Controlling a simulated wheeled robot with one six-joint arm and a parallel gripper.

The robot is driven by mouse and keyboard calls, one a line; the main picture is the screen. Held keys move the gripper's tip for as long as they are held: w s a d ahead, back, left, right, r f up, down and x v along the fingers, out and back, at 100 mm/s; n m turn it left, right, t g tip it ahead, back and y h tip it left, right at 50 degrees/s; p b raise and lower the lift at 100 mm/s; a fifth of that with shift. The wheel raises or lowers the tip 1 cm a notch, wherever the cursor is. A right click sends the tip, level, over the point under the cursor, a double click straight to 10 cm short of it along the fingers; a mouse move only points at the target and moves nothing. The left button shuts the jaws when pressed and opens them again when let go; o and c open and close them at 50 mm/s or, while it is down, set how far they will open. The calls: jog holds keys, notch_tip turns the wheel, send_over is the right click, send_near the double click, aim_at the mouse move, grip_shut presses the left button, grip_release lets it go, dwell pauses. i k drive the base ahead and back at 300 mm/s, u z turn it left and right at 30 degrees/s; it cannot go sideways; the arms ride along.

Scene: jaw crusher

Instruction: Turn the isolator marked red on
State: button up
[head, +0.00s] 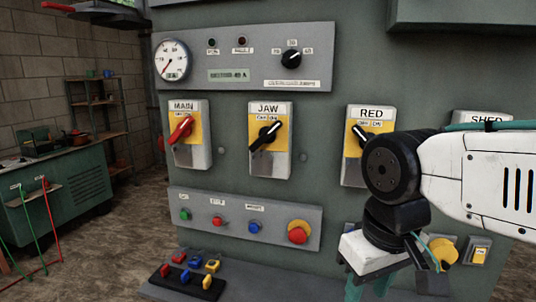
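The isolator marked RED (353,172) is a white box with a yellow plate on the green cabinet, right of centre. Its black handle (359,131) shows only in part, with the visible end tilted to the upper left below the OFF and ON marks. My arm hides the box's lower right part and the rest of the handle. My gripper (382,287) points down, below the isolator in the picture and apart from its visible handle. Its teal fingers are cut off by the bottom edge, so their opening cannot be judged.
The MAIN isolator (206,148) with a red handle and the JAW isolator (283,165) with a black handle stand left. The SHED isolator (482,117) is mostly hidden. A button panel (275,231) projects below. A padlock rack (157,289) is at lower left. Open floor lies left.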

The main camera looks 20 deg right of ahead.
aim_at(363, 136)
jog(key=z, duration=0.65)
jog(key=k, duration=0.4)
jog(key=z, duration=1)
